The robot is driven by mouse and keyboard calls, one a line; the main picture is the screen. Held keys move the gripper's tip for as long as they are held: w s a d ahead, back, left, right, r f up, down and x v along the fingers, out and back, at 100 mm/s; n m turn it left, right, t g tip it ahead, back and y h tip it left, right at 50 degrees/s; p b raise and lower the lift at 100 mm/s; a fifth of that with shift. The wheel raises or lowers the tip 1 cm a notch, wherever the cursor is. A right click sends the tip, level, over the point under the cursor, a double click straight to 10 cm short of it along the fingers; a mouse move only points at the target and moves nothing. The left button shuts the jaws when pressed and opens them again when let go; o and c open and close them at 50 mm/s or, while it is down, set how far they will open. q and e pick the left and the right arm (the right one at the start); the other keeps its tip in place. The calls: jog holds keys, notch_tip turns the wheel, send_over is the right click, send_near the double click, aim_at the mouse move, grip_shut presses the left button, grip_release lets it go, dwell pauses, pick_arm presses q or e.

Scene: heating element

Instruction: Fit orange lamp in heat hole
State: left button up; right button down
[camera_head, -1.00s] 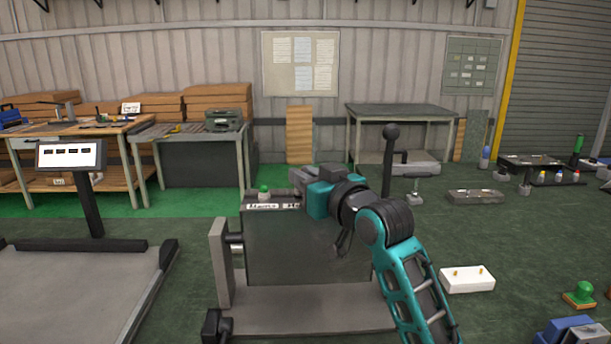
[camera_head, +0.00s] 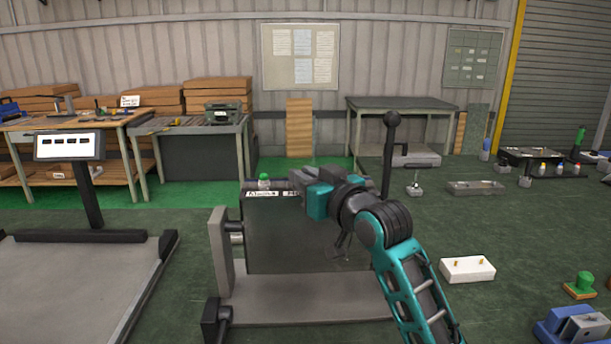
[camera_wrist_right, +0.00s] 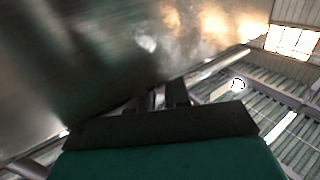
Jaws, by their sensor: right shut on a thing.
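My right gripper (camera_head: 297,178) is at the top edge of a grey metal panel (camera_head: 300,235), just right of a small lamp with a green top (camera_head: 264,181). Its fingers point left and away from me. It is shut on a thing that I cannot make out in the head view. In the right wrist view the dark fingers (camera_wrist_right: 165,98) are close to a large blurred metallic surface (camera_wrist_right: 120,50). Two white labels with dark text (camera_head: 262,194) lie along the panel's top edge. No orange lamp and no heat hole can be made out. My left gripper is not in view.
A treadmill-like platform (camera_head: 75,290) is at left. Workbenches line the back wall.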

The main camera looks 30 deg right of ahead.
jog(key=shift+f, duration=0.2)
jog(key=c, duration=1)
grip_release()
jog(key=shift+f, duration=0.1)
jog(key=shift+s+f, duration=0.1)
jog(key=shift+s, duration=0.4)
jog(key=s+p, duration=0.1)
jog(key=s, duration=1.1)
jog(key=shift+d+r, duration=0.3)
jog(key=shift+d, duration=0.15)
